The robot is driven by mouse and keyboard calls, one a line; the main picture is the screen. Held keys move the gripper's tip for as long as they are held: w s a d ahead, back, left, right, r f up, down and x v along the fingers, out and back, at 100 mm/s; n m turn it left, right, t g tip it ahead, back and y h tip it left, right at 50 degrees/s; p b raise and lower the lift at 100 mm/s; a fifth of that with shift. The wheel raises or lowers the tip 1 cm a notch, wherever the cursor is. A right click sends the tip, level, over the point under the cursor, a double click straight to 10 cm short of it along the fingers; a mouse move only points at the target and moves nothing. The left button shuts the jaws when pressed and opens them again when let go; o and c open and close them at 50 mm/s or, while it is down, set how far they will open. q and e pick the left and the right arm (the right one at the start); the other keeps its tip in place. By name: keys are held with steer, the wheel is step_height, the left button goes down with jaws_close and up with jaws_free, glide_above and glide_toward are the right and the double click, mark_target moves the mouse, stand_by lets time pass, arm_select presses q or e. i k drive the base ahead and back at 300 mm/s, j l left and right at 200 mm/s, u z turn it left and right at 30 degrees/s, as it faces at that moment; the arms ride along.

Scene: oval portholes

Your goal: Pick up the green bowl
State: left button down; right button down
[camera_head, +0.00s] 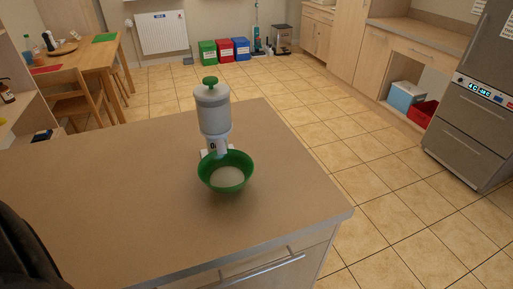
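The green bowl (206,176) stands upright on the brown countertop (110,190), near its right part. Something pale and whitish fills the bottom of the bowl. A white and grey dispenser (213,112) with a green knob stands right behind the bowl, with its narrow lower end just above or at the bowl's back rim. I cannot tell whether they touch. A dark rounded shape at the lower left edge may be part of my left arm. Neither of my grippers is in view.
The counter is clear to the left and in front of the bowl; its front edge has a drawer handle (262,271). Tiled floor (400,220) lies open to the right. A steel fridge (470,125) stands far right, a wooden table (85,62) back left.

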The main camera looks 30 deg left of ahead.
mark_target(227, 173)
steer(key=u, duration=1.35)
steer(key=i+l+u, duration=0.1)
steer(key=l+u, duration=0.6)
steer(key=u, duration=0.2)
steer(key=l+u, duration=0.45)
